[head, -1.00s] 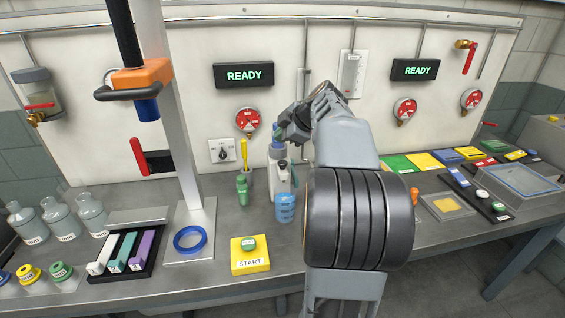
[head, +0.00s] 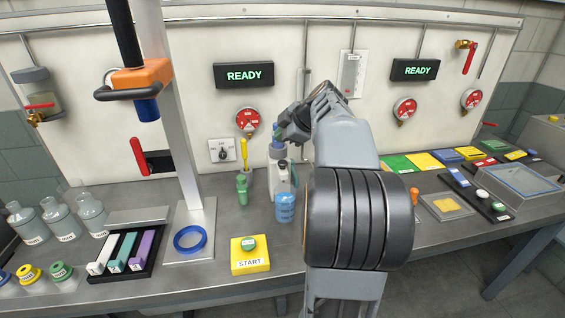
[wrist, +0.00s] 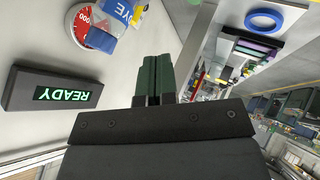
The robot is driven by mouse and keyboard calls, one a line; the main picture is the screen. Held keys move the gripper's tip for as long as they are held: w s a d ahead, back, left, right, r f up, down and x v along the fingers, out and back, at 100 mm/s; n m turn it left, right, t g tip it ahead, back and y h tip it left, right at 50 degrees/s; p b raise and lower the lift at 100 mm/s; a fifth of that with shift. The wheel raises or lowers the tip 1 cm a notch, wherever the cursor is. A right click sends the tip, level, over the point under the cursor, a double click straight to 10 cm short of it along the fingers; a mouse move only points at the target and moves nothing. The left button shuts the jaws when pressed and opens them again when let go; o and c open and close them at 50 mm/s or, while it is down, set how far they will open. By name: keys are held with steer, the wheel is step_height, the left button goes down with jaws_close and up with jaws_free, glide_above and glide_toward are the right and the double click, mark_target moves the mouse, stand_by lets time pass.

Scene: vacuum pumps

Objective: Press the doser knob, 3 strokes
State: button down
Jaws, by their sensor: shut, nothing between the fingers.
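In the wrist view the shut fingers (wrist: 153,80) show side by side, apart in the picture from a blue part with a DYE label (wrist: 124,12).
A yellow START box (head: 250,262) sits at the front. A red gauge (head: 248,122) and a READY display (head: 244,75) are on the wall behind.

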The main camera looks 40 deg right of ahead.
steer(key=r+m+p, duration=0.1)
steer(key=m+p, duration=0.2)
steer(key=m, duration=0.3)
steer(key=r+m+p, duration=0.1)
steer(key=m+p, duration=0.2)
steer(key=m, duration=0.3)
steer(key=d+r+m+h+p, duration=0.1)
steer(key=m+p, duration=0.2)
steer(key=m, duration=0.4)
steer(key=shift+w+r, duration=0.1)
steer(key=shift+r, duration=0.3)
steer(key=shift+f, duration=0.15)
steer(key=b, duration=0.6)
glide_above(284, 161)
step_height(284, 161, down, 8)
steer(key=shift+r, duration=0.15)
steer(key=shift+f, duration=0.4)
